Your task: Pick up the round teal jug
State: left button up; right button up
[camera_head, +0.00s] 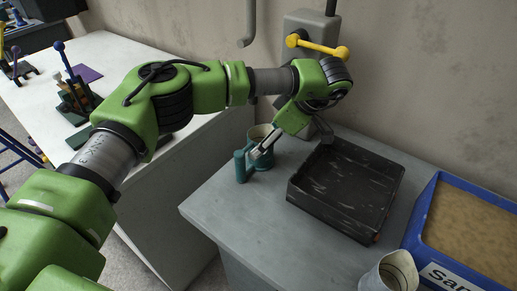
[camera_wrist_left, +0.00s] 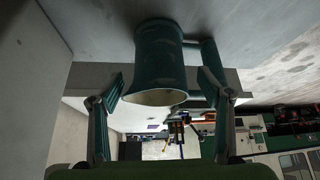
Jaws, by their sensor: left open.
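The round teal jug (camera_head: 262,132) stands on the grey cabinet top, partly hidden behind my left gripper (camera_head: 264,148). Its upright handle (camera_head: 240,166) points toward the front left. In the left wrist view the jug (camera_wrist_left: 160,62) appears upside down, with its pale open mouth toward the camera. My left gripper is open, with one finger on each side of the jug in that view. The right finger overlaps the handle (camera_wrist_left: 209,65). I cannot tell whether either finger touches the jug. My right gripper is not in view.
A black tray (camera_head: 302,196) lies right of the jug on the cabinet top (camera_head: 240,225). A blue sand box (camera_head: 415,222) and a pale cup (camera_head: 385,275) are farther right. A white workbench (camera_head: 110,50) stands left.

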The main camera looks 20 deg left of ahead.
pick_arm(q)
jog(key=x, duration=0.3)
jog(key=shift+w+a+f, duration=0.1)
jog(key=shift+a+f, duration=0.1)
jog(key=shift+f, duration=0.05)
jog(key=c, duration=1.4)
jog(key=shift+r, duration=0.1)
